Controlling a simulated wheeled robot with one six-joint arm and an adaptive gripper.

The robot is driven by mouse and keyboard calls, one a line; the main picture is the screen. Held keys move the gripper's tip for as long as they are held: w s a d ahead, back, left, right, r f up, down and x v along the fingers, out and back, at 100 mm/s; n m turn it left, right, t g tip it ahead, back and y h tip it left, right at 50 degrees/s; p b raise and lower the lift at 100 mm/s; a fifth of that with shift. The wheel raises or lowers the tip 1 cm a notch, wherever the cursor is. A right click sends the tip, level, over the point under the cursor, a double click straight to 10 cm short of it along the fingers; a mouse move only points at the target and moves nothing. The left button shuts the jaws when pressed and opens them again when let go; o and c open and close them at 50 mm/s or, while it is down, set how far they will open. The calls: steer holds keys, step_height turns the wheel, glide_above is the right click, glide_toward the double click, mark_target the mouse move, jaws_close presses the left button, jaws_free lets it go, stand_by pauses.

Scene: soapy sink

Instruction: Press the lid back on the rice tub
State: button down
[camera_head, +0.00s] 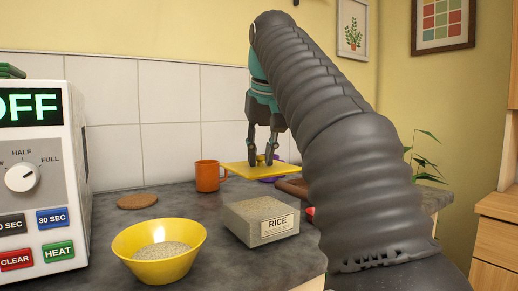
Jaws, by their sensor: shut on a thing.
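The rice tub (254,231) is a squat square box with a white RICE label, standing on the dark counter with its top uncovered and rice showing up to the rim. My gripper (261,161) points down and is shut on the knob of a flat yellow lid (238,169). The lid is held roughly level, behind the tub in the picture and apart from it.
A yellow bowl of rice (126,246) stands at the front left of the tub. An orange mug (208,176) and a round brown coaster (137,201) are behind it. A microwave (40,190) fills the left edge. Purple, brown and red items are partly hidden by my arm.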

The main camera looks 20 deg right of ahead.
mark_target(263, 168)
steer(key=shift+s+f+b, duration=0.1)
steer(key=shift+f+b, duration=1)
steer(key=shift+f, duration=1.5)
steer(key=shift+s+p, duration=0.15)
steer(key=shift+p, duration=0.2)
steer(key=shift+f, duration=0.4)
stand_by(0.7)
steer(key=shift+c, duration=2.2)
jaws_free()
